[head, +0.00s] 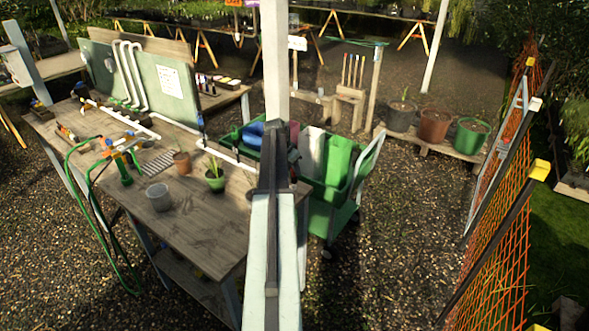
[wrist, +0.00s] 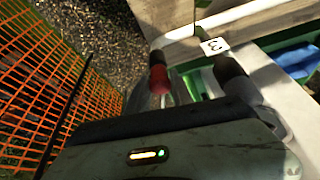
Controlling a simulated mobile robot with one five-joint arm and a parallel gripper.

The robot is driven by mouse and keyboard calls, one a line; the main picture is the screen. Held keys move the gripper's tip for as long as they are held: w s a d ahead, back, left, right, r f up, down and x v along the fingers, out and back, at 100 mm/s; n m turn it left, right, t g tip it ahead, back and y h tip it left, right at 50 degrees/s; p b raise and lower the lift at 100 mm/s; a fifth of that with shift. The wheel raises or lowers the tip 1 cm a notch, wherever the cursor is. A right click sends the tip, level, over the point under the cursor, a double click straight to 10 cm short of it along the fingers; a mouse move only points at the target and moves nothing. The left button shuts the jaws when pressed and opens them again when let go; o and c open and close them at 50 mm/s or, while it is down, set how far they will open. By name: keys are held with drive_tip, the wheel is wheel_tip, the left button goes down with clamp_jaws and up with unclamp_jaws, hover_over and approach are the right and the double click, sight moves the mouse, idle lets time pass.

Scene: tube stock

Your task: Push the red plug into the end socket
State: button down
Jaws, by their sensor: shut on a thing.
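The red plug (wrist: 158,80) shows in the wrist view just beyond the dark body of my gripper (wrist: 166,100). It has a dark rounded end pointing away from me. My gripper is shut on it; the fingers are mostly hidden by the housing. A dark cylinder (wrist: 229,69) stands to the right of the plug, apart from it. I cannot tell whether it belongs to the end socket, which I cannot make out. In the head view my arm runs up the middle and hides the gripper and plug.
A white card with a black mark (wrist: 214,46) lies beyond the plug. An orange mesh fence (head: 505,215) is at the right. A wooden bench (head: 185,225) with pipes and pots is at the left. A green cart (head: 325,218) stands behind my arm. Gravel between cart and fence is clear.

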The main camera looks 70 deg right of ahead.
drive_tip(key=shift+f+b, duration=0.45)
drive_tip(key=shift+b, duration=0.05)
drive_tip(key=shift+a, duration=0.1)
idle(0.3)
drive_tip(key=c, duration=1.1)
unclamp_jaws()
drive_tip(key=shift+o, duration=0.2)
drive_tip(key=p+v, duration=0.7)
drive_tip(key=shift+r, duration=0.35)
drive_tip(key=shift+a, duration=0.1)
